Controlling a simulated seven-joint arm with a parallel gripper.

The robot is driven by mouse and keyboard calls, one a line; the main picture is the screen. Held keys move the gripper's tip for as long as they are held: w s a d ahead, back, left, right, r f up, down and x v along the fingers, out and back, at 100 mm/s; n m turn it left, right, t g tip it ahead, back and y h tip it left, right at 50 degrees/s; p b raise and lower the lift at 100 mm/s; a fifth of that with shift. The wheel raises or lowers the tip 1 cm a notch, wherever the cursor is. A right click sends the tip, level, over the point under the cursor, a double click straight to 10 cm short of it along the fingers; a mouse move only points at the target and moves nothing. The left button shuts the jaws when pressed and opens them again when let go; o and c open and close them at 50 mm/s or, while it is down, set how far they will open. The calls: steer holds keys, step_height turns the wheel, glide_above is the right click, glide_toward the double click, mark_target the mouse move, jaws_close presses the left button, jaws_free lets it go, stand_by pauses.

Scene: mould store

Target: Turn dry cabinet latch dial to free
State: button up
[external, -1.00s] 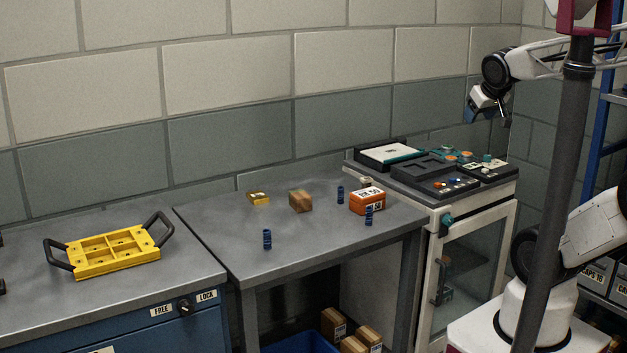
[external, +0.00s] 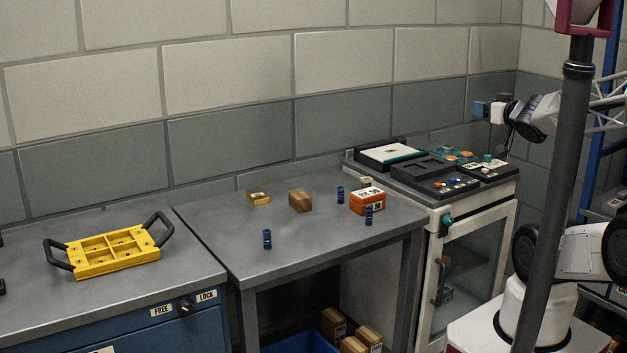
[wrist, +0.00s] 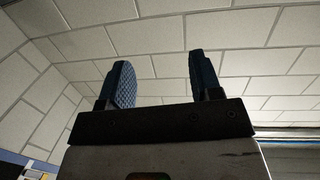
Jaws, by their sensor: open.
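The glass-door cabinet (external: 509,250) stands at the right with a pale frame. A teal dial (external: 446,223) sits at the upper left of its door front; its labels and setting are too small to read. A second, dark dial (external: 184,308) sits on the blue drawer unit (external: 205,330), between labels reading FREE and LOCK. My gripper (external: 478,108) is above and behind the glass-door cabinet, apart from both dials, pointing left. In the wrist view its two blue fingers (wrist: 160,78) are spread open with nothing between them, against the block wall.
Cases and trays (external: 430,170) cover the cabinet top. The middle table (external: 310,235) carries an orange box (external: 367,201), a brown block (external: 300,201), a yellow piece (external: 259,198) and blue cylinders (external: 267,239). A yellow handled tray (external: 110,252) lies at left. A dark handle (external: 440,283) is on the door.

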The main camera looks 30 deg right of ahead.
steer(key=shift+s+a+n+y, duration=0.55)
steer(key=shift+a+n+y, duration=0.05)
steer(key=shift+a+y, duration=0.3)
glide_toward(451, 221)
steer(key=w, duration=0.2)
steer(key=shift+f+t, duration=0.4)
stand_by(1.3)
steer(key=shift+w, duration=0.1)
steer(key=shift+w, duration=3.8)
steer(key=c, duration=0.9)
